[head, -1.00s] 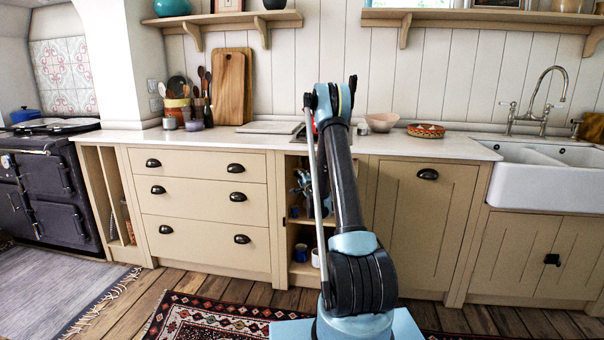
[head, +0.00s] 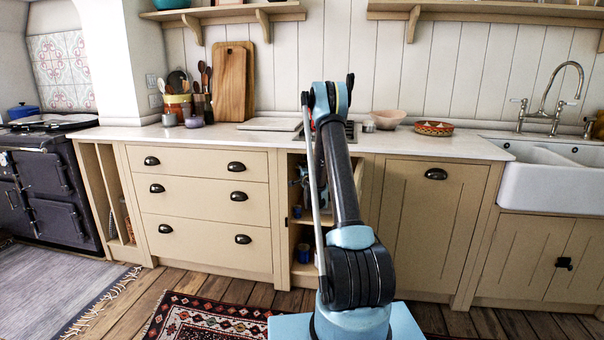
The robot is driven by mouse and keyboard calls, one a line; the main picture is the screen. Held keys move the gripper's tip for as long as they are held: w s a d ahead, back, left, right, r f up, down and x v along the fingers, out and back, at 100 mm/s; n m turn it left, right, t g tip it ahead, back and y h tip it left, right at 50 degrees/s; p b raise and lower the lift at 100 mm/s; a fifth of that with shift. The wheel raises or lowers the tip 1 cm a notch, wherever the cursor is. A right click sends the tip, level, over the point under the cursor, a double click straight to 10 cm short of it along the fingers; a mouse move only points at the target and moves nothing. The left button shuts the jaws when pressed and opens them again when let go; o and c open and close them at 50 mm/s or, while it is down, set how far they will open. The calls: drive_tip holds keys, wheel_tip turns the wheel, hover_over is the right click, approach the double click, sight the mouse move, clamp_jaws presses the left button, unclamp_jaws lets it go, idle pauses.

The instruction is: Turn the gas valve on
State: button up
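I cannot make out the gas valve in the head view. My arm rises in the middle of the picture and bends at its elbow in front of the counter. Its far part goes down behind the upper arm, toward an open-fronted cabinet (head: 283,222). Small dark and bluish parts, likely of my gripper (head: 304,178), show in that opening to the left of the arm. Most of them are hidden, and the fingertips cannot be seen clearly. Whether my gripper touches anything cannot be told.
The white counter (head: 230,134) carries cutting boards, utensils, a pink bowl (head: 388,119) and a patterned dish (head: 434,128). A hob (head: 350,130) is partly behind my arm. Drawers stand left of the open cabinet, a closed door right. A blue mug (head: 302,253) sits low inside. Rug and wooden floor lie below.

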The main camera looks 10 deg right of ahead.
drive_tip(key=shift+d, duration=0.15)
clamp_jaws()
drive_tip(key=shift+d, duration=0.1)
drive_tip(key=shift+r+n+g+h, duration=0.15)
drive_tip(key=shift+n+g, duration=0.25)
drive_tip(key=shift+n, duration=0.45)
drive_tip(key=shift+r+n+g+h, duration=0.1)
drive_tip(key=shift+n+g+h, duration=0.25)
drive_tip(key=shift+n, duration=0.5)
drive_tip(key=shift+w+a+r+n+g+h, duration=0.1)
drive_tip(key=shift+n+g+h, duration=0.55)
drive_tip(key=shift+n, duration=0.8)
drive_tip(key=shift+s+a+r+n+g+h, duration=0.15)
drive_tip(key=shift+n+g+h, duration=0.45)
drive_tip(key=shift+n, duration=0.9)
drive_tip(key=shift+w+a+n+g+h, duration=0.15)
drive_tip(key=shift+n+g+h, duration=0.25)
drive_tip(key=shift+n+h, duration=0.75)
drive_tip(key=shift+n, duration=0.4)
drive_tip(key=shift+y, duration=0.3)
